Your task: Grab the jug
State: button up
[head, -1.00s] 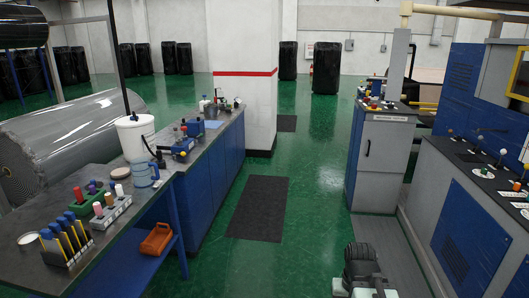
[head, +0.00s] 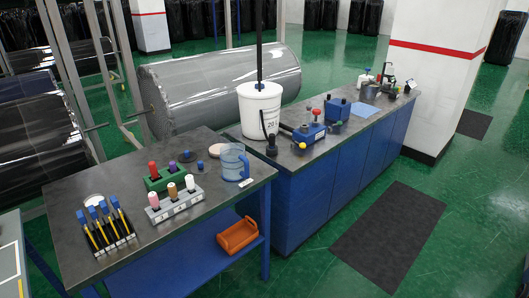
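A clear blue jug (head: 232,163) with a handle on its right side stands upright near the right end of the dark-topped workbench (head: 150,246). A white bucket (head: 260,110) stands behind it to the right, apart from it. A round tan disc (head: 216,150) lies just behind the jug to the left. My gripper is not visible in the head view now.
Left of the jug are a green block (head: 165,177) and a grey block (head: 175,206) holding coloured pegs, and a rack of blue-handled tools (head: 104,228). An orange bin (head: 238,234) sits on the lower shelf. Green floor right of the bench is open, with a dark mat (head: 390,235).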

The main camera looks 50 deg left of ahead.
aim_at(235, 164)
jog(key=z, duration=0.1)
jog(key=i, duration=0.85)
jog(key=u, duration=4.05)
jog(key=i, duration=1.05)
